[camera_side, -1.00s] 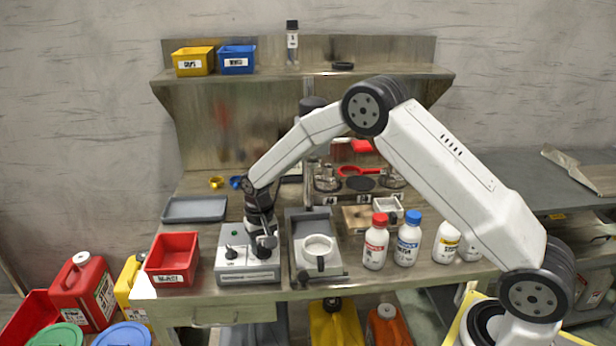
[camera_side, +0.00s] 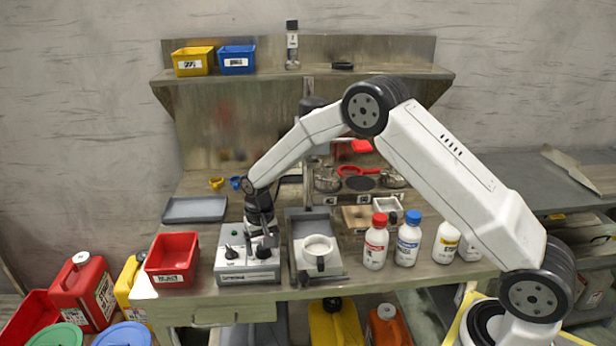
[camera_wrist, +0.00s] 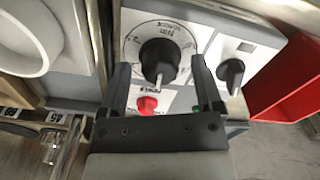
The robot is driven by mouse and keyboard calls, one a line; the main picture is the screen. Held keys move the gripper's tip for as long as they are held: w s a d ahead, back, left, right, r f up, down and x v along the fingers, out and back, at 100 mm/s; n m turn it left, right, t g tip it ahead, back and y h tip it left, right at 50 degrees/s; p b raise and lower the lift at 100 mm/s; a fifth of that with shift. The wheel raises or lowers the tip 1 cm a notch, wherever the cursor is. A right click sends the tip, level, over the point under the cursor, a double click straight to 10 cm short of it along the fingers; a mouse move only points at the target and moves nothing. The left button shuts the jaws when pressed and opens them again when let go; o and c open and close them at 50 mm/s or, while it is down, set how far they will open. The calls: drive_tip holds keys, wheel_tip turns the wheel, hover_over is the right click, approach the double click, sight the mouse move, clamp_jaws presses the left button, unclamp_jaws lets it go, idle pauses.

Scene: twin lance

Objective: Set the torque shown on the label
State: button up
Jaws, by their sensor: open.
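A grey control box (camera_side: 247,258) stands at the front left of the bench. In the wrist view its white panel carries a large black knob (camera_wrist: 158,58) on a round printed scale (camera_wrist: 135,48). A smaller black knob (camera_wrist: 231,74) sits to its right, and a red button (camera_wrist: 147,104) lies below the large knob. My gripper (camera_wrist: 161,72) is open, its two dark fingers on either side of the large knob, with gaps visible. It also shows above the box in the side view (camera_side: 262,238). The scale print and the label on the box front are too small to read.
A red bin (camera_side: 172,260) stands just left of the box, and also shows in the wrist view (camera_wrist: 285,85). A grey fixture with a white ring (camera_side: 317,246) stands close to its right. Capped bottles (camera_side: 376,243) stand farther right. A grey tray (camera_side: 195,209) lies behind.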

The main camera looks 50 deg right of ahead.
drive_tip(key=shift+r, duration=0.1)
drive_tip(key=shift+r, duration=3.8)
drive_tip(key=shift+s, duration=0.1)
drive_tip(key=shift+s+r, duration=0.25)
drive_tip(key=shift+s, duration=0.3)
drive_tip(key=s+r+n+t, duration=0.1)
drive_tip(key=s+n, duration=0.4)
drive_tip(key=s, duration=1.8)
drive_tip(key=shift+s+d+t, duration=0.2)
drive_tip(key=shift+d+t, duration=0.05)
drive_tip(key=shift+t, duration=0.55)
